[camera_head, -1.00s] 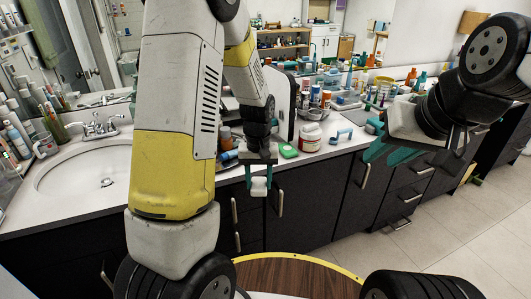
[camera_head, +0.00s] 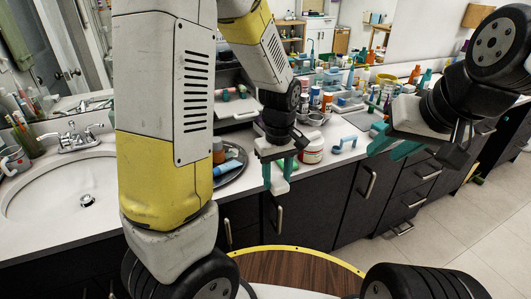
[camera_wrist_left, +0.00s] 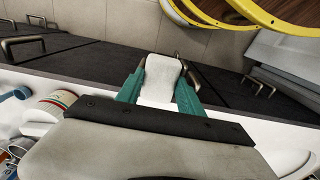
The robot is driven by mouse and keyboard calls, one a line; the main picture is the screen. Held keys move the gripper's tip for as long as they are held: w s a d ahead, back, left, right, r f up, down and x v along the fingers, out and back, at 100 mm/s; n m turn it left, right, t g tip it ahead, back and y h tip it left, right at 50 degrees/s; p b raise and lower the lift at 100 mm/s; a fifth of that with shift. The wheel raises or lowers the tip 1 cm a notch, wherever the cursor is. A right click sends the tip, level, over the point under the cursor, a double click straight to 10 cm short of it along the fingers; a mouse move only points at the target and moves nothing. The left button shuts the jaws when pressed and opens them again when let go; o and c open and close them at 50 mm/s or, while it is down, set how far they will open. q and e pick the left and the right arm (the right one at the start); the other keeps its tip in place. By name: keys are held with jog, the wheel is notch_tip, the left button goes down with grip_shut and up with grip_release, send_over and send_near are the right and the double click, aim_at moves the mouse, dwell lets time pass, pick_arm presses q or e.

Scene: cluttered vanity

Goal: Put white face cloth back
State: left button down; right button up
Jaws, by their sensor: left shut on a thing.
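The white face cloth (camera_wrist_left: 160,77) is a small, pale, folded piece between the two teal fingers of my left gripper (camera_wrist_left: 159,92) in the left wrist view. In the head view the cloth (camera_head: 278,186) hangs low in my left gripper (camera_head: 278,178), in front of the counter's front edge and the dark cabinet doors. My left gripper is shut on it. My right gripper (camera_head: 396,148) is empty at the right, with its teal fingers apart, near the counter's front edge.
The white counter (camera_head: 70,243) has a sink (camera_head: 40,195) at the left. A round dark tray (camera_head: 238,172) with bottles lies behind my left arm. A white jar with a red label (camera_head: 313,150) and a blue-handled item (camera_head: 343,143) stand near the gripper. Many bottles crowd the back.

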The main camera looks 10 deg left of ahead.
pick_arm(q)
jog(key=w+a, duration=0.3)
jog(key=w, duration=0.1)
jog(key=w+a+f, duration=0.1)
jog(key=w+a, duration=0.2)
jog(key=w, duration=0.1)
jog(key=w+a, duration=0.3)
jog(key=w, duration=0.1)
jog(key=shift+w+f, duration=0.15)
jog(key=shift+w, duration=0.25)
jog(key=shift+w+a+f, duration=0.1)
jog(key=shift+w+f, duration=0.05)
jog(key=shift+f, duration=1.65)
jog(key=shift+f, duration=0.45)
jog(key=c, duration=0.7)
grip_release()
jog(key=shift+c, duration=0.2)
